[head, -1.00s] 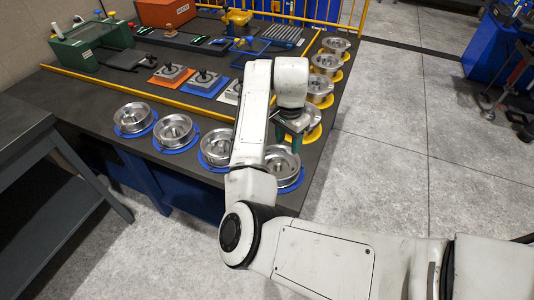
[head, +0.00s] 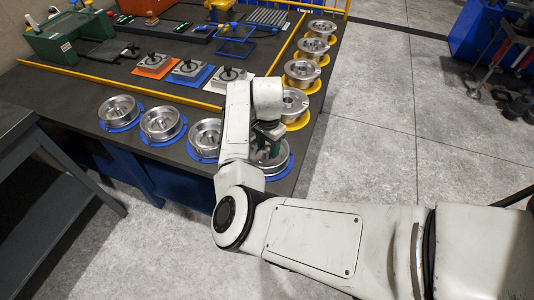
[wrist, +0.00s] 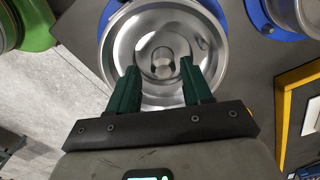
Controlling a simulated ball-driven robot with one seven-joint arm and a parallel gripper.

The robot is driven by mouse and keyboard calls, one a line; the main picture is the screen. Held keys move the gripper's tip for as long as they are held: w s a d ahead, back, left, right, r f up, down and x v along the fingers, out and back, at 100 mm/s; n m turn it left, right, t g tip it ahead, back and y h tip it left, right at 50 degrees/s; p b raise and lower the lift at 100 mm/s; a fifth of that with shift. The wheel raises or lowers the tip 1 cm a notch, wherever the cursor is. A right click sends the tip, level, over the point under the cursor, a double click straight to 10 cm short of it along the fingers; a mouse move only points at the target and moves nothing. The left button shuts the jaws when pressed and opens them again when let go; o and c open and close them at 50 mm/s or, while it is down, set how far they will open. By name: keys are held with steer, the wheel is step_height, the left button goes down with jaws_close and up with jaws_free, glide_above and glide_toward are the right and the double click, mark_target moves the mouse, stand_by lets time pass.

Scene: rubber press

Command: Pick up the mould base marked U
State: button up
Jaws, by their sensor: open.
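A round silver mould base (head: 272,158) stands on a blue disc at the right end of the front row. It is partly hidden by my arm in the head view. In the wrist view this mould base (wrist: 205,32) is an open dish with a short central post (wrist: 162,62). My gripper (wrist: 158,72) is open over it, its dark green fingers on either side of the post. Whether they touch the post I cannot tell. My gripper (head: 268,142) also shows in the head view. No letter U is readable on any base.
More silver bases on blue discs stand to the left, the nearest being a neighbouring base (head: 206,136). Several bases on yellow discs (head: 296,122) line the right edge. A yellow rail (head: 150,87) crosses the table behind the front row.

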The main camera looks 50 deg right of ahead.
steer(key=shift+f, duration=0.6)
steer(key=shift+s, duration=0.1)
jaws_close()
stand_by(0.8)
